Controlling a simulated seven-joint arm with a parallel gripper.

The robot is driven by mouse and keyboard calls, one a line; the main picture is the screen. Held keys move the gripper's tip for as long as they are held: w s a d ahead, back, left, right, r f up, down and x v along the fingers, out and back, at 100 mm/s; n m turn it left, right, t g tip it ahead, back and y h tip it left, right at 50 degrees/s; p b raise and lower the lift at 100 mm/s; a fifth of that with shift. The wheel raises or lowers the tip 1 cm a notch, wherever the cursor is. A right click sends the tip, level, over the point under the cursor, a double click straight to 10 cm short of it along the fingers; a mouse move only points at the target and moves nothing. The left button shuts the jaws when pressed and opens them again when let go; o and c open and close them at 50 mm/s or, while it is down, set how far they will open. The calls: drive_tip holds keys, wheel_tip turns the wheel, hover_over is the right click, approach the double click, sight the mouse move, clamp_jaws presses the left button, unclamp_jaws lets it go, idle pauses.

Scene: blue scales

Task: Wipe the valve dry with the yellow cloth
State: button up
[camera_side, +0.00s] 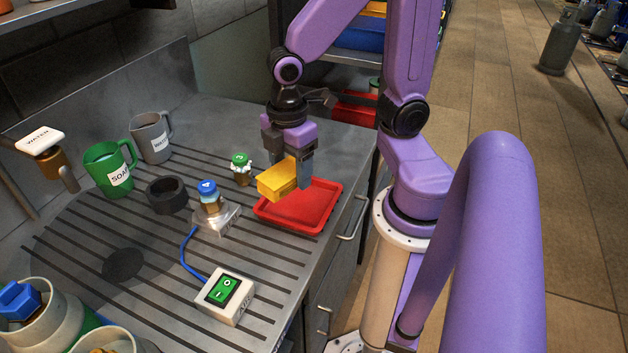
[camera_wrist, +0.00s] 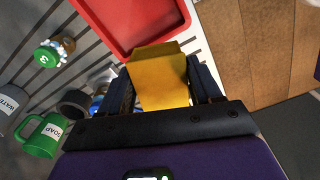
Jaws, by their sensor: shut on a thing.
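My gripper (camera_side: 289,163) is shut on the yellow cloth (camera_side: 275,182), which looks like a folded, box-like pad. The cloth hangs over the left edge of the red tray (camera_side: 318,211), apparently above it. In the wrist view, the cloth (camera_wrist: 160,78) sits between my two fingers. Two valve-like pieces stand to the left. One has a blue cap (camera_side: 208,189) and sits on a clear stand (camera_side: 217,217) left of the tray. The other has a green cap numbered 3 (camera_wrist: 46,56) and stands behind the tray's left side (camera_side: 240,161). Neither touches my gripper.
A white box with a green switch (camera_side: 232,296) lies in front, joined by a blue cable to the stand. A black ring (camera_side: 167,195), a green soap mug (camera_side: 111,168) and a grey water mug (camera_side: 152,137) stand left. Cups crowd the front-left corner.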

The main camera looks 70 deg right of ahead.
drive_tip(key=w+d+r+m, duration=0.1)
drive_tip(key=w+d+m, duration=0.2)
drive_tip(key=w+d, duration=0.3)
drive_tip(key=shift+w+d+r+m, duration=0.15)
drive_tip(key=shift+w+d+m, duration=0.25)
drive_tip(key=shift+w, duration=0.95)
drive_tip(key=w+a+f, duration=0.3)
drive_tip(key=w+a, duration=0.3)
drive_tip(key=a, duration=0.2)
drive_tip(key=shift+w+f, duration=0.15)
drive_tip(key=shift+f, duration=0.25)
drive_tip(key=shift+f, duration=0.6)
idle(0.5)
drive_tip(key=shift+d, duration=0.15)
drive_tip(key=shift+s+d+r, duration=0.1)
drive_tip(key=shift+s+d, duration=0.45)
drive_tip(key=shift+d, duration=0.05)
drive_tip(key=shift+w+a, duration=0.1)
drive_tip(key=shift+a, duration=0.05)
